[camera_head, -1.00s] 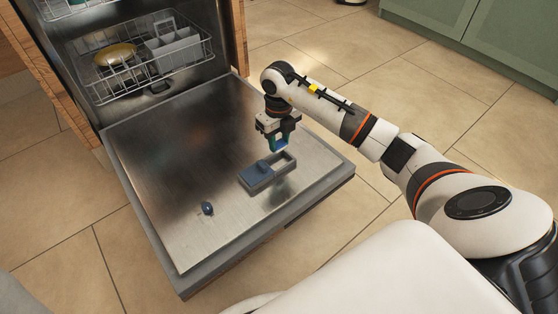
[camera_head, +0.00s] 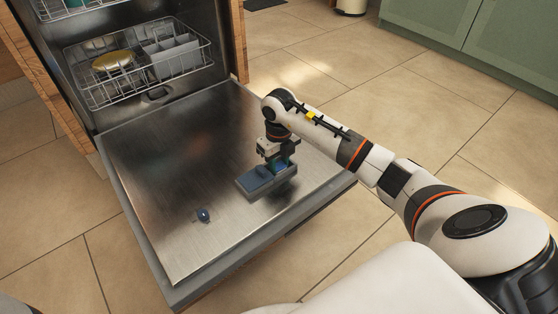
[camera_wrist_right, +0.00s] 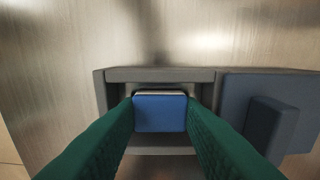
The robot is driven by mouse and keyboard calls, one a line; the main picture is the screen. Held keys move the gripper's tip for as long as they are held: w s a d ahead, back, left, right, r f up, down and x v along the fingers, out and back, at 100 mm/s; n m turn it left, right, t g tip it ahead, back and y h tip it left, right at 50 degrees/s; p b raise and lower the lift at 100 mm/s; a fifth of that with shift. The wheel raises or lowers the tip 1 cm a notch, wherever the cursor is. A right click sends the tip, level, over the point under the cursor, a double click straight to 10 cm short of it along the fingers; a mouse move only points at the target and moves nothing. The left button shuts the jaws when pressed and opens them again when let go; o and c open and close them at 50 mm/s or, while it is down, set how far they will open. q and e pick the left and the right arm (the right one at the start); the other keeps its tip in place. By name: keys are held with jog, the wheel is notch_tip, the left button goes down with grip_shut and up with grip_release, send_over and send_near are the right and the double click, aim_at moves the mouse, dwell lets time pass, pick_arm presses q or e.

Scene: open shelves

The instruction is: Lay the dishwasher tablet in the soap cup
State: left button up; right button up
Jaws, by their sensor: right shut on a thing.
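The blue dishwasher tablet (camera_wrist_right: 160,114), with a pale layer at its far edge, is between the green fingers of my right gripper in the right wrist view. The gripper is shut on it. In the head view my right gripper (camera_head: 283,166) is pointing down at the open compartment of the grey soap cup (camera_head: 264,193). The wrist view shows the cup's rim (camera_wrist_right: 160,75) around the tablet; whether the tablet touches the cup floor I cannot tell. The blue-grey lid (camera_wrist_right: 285,100) stands to the right there, clear of the opening. My left gripper is not in view.
The soap cup sits on the lowered metal dishwasher door (camera_head: 160,180). A small dark blue object (camera_head: 203,215) lies on the door, left of the cup. A wire rack (camera_head: 140,85) holds a yellow dish (camera_head: 112,61) and a grey basket (camera_head: 172,58).

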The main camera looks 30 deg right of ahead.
jog(key=o, duration=0.7)
jog(key=shift+c, duration=0.2)
